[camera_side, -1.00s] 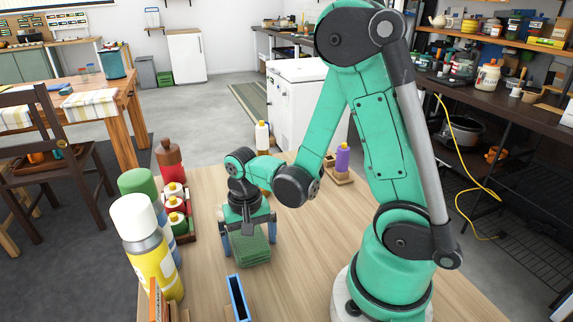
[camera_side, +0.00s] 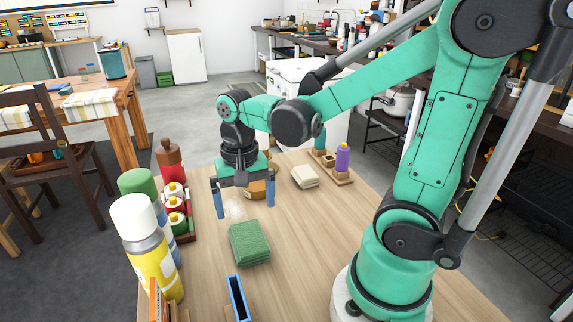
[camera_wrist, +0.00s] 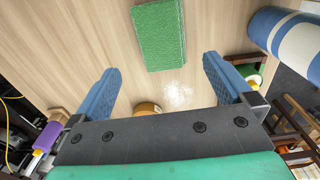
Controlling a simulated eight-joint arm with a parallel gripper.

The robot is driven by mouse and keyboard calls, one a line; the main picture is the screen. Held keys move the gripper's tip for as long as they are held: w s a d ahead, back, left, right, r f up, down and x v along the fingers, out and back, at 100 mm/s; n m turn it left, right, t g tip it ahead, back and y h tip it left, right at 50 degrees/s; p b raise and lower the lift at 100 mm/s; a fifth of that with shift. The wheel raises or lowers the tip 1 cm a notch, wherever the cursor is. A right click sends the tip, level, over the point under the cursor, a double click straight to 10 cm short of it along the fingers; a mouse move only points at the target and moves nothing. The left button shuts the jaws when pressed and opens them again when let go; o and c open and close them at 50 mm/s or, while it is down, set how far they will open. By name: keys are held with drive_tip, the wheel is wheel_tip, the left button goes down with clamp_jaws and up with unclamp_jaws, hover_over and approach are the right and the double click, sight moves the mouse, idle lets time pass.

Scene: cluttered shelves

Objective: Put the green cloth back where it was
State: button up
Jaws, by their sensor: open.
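The green cloth (camera_side: 249,243) is a folded, flat stack lying on the wooden table in the side view. In the wrist view the cloth (camera_wrist: 159,35) lies beyond the fingertips, near the top middle. My gripper (camera_side: 244,212) is open and empty, raised above the table and behind the cloth in the side view. Its two blue fingers (camera_wrist: 161,75) are spread wide in the wrist view, with nothing between them. A shiny whitish patch (camera_wrist: 178,95) shows on the table between the fingers and the cloth.
Bottles in a dark tray (camera_side: 187,238) and spray cans (camera_side: 148,250) stand along the left. A blue-edged object (camera_side: 237,297) is in front of the cloth. A beige folded cloth (camera_side: 304,177) and purple bottle (camera_side: 342,158) are at the back. Table right of the cloth is clear.

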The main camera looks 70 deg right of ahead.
drive_tip(key=w+a+r+n+t, duration=0.1)
drive_tip(key=a+r+n+t, duration=0.3)
drive_tip(key=n+t, duration=0.3)
drive_tip(key=shift+r+n, duration=0.3)
drive_tip(key=shift+n, duration=0.7)
